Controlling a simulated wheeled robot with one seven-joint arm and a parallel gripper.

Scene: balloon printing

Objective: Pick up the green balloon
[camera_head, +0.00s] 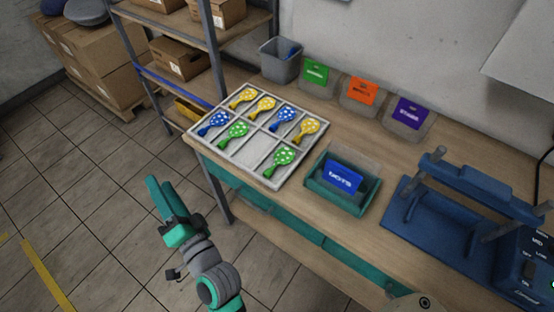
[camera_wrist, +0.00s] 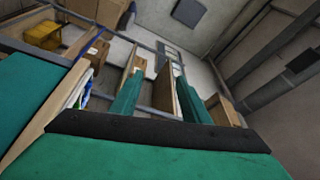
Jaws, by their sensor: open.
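Two green balloons with pale dots lie in a pale divided tray (camera_head: 254,167) on the workbench. One green balloon (camera_head: 233,134) is in the left part of the tray. The other green balloon (camera_head: 283,160) is in the compartment at the tray's near right corner. My gripper (camera_head: 160,190) is open and empty, out over the floor to the left of the bench and apart from the tray. Its two teal fingers (camera_wrist: 160,98) also show in the wrist view, with nothing between them. No green balloon can be made out in the wrist view.
The tray also holds yellow balloons (camera_head: 263,107) and blue balloons (camera_head: 283,119). A teal bin with a blue card (camera_head: 343,177) stands right of it. A grey bin (camera_head: 281,61) stands behind. A shelf upright (camera_head: 211,50) rises behind left. A blue press (camera_head: 450,220) is at right.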

